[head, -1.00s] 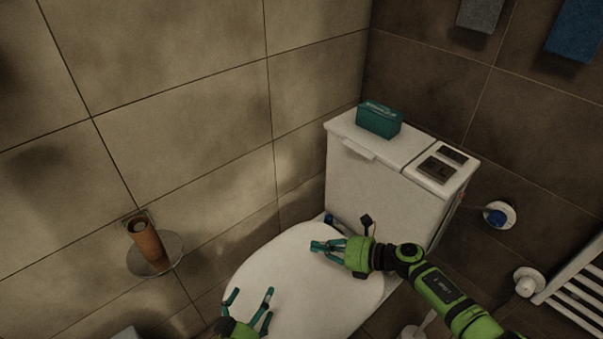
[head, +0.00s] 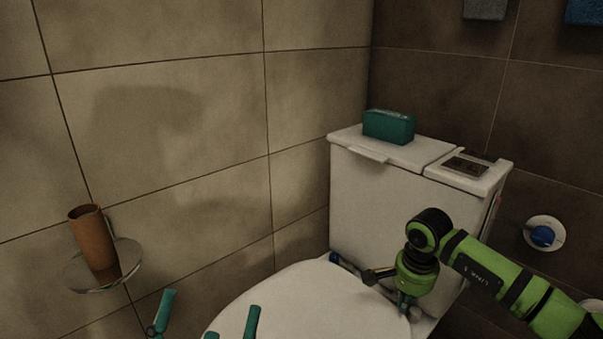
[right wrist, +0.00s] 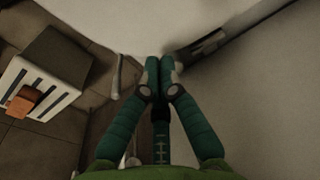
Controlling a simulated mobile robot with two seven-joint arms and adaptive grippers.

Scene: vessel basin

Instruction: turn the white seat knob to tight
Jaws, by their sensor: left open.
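The toilet's white lid (head: 300,305) is down, in front of the white tank (head: 375,205). A small dark blue part (head: 336,259) shows at the left rear of the lid. I cannot make out the white seat knob for certain; the right rear of the lid is partly hidden by my right gripper (head: 405,305), which points down there. In the right wrist view the fingertips (right wrist: 159,72) are together near a pale surface, with nothing clearly between them. My left gripper (head: 209,318) is open and empty at the bottom, left of the lid, its fingers partly cut off.
A teal box (head: 389,127) stands on the tank, beside a dark flush plate (head: 466,166). A brown cup (head: 93,240) stands on a glass wall shelf at left. A blue-centred wall fitting (head: 542,236) is at right. In the wrist view a white slatted object (right wrist: 38,90) stands on the floor.

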